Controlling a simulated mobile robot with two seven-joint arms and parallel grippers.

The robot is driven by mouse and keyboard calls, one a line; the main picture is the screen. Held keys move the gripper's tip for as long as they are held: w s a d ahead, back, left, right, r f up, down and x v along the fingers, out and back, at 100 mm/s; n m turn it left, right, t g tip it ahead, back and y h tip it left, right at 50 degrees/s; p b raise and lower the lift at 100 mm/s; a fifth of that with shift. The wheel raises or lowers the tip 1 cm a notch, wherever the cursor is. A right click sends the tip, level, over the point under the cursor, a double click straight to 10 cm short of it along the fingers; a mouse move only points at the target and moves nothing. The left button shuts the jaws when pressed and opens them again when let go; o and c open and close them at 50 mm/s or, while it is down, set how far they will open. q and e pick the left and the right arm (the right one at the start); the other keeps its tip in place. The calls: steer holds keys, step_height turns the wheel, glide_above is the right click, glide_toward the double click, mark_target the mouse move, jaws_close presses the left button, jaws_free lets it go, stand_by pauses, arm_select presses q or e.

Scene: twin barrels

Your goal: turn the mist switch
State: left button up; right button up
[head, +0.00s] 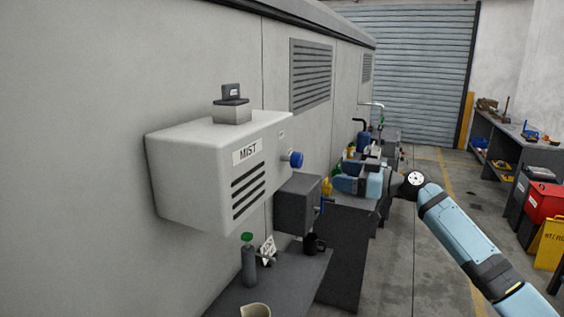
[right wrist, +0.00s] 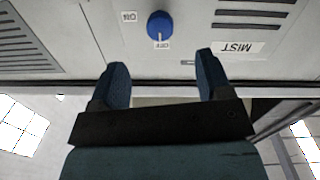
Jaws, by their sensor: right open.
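My left gripper is not in view.
A dark grey box (head: 298,205) sits below and right of the knob, close to my gripper. Open floor lies right; a workbench (head: 500,130) stands far right.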

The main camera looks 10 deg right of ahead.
mark_target(301, 160)
steer(key=p+x, duration=0.1)
steer(key=x, duration=0.3)
steer(key=r+p+x, duration=0.1)
steer(key=x, duration=0.3)
steer(key=r+p+x, duration=0.1)
steer(key=p+x, duration=0.1)
steer(key=x, duration=0.2)
steer(key=shift+w+a+r, duration=0.1)
steer(key=shift+w+a, duration=0.05)
steer(key=shift+a, duration=0.05)
steer(key=shift+w+a, duration=0.35)
steer(key=shift+a, duration=0.15)
steer(key=c, duration=0.9)
